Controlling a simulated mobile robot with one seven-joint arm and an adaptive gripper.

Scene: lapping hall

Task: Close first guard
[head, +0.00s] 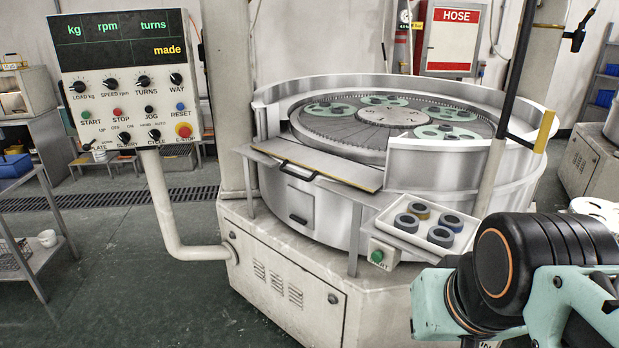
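The round lapping machine (330,215) stands in the middle of the head view, with a metal wall around its plate (340,131). The wall is high along the back and at the front right, where a curved guard panel (437,168) stands. At the front left the wall is low or open, and the plate shows through. A flat shelf (345,174) with a black handle (297,168) lies across this opening. I cannot tell which part is the first guard. My arm shows at the lower right; my gripper is out of the picture.
A control panel (128,85) stands at the left on a bent pipe. A white tray (411,236) with several rings and a green-button box (383,253) sit at the machine's front right. A black and yellow bar (544,131) rises at the right. Floor (140,270) at the left is clear.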

